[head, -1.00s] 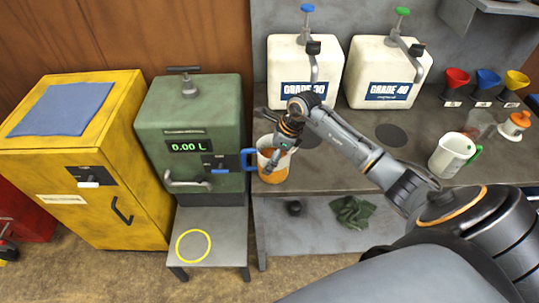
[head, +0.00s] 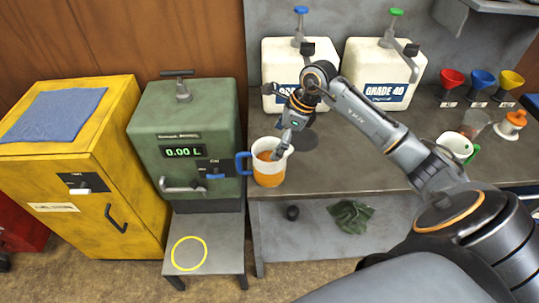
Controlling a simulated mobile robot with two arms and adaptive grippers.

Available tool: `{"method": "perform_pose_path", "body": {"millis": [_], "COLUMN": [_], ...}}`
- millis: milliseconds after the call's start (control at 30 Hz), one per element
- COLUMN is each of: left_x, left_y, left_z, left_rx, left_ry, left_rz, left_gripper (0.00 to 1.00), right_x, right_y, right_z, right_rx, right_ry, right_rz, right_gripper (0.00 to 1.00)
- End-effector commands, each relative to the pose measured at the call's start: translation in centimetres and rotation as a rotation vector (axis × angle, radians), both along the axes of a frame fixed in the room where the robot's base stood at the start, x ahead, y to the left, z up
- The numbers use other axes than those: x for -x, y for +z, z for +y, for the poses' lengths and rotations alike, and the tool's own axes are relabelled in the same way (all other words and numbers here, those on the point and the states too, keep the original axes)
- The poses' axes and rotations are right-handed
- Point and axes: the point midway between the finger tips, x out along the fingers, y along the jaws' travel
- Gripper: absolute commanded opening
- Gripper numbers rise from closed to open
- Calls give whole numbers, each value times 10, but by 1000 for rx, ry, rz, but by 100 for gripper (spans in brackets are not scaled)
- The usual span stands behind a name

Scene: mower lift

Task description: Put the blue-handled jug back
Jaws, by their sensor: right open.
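The blue-handled jug (head: 267,172) stands upright near the front left edge of the bench, with orange-brown liquid inside and its blue handle pointing left. My right gripper (head: 284,146) is at the jug's right side, its fingers close to the rim and partly overlapping it. The gripper is open; whether a finger touches the jug is hard to tell. My left gripper does not show.
The bench (head: 340,172) carries two white containers, GRADE 30 (head: 276,65) and GRADE 40 (head: 372,70). A green-handled jug (head: 455,148) and coloured funnels stand at right. Left are a green dispenser (head: 190,120), a low stand with a yellow ring (head: 189,253) and a yellow cabinet (head: 120,165).

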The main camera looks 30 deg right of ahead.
Motion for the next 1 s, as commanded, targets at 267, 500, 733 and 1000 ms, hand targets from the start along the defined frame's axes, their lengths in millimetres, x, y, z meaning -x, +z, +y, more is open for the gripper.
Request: {"method": "perform_pose_path", "body": {"millis": [267,500,733,1000], "left_x": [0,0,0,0], "left_y": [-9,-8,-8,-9], "left_z": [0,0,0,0], "left_rx": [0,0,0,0], "left_ry": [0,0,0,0], "left_rz": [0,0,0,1], "left_gripper": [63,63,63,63], "right_x": [8,9,8,4], "right_y": [29,32,31,28], "right_z": [-9,-10,-10,26], "right_rx": [1,-1,-1,-121], "right_ry": [1,0,0,16], "right_rz": [0,1,1,-43], "right_gripper": [100,100,100,100]}}
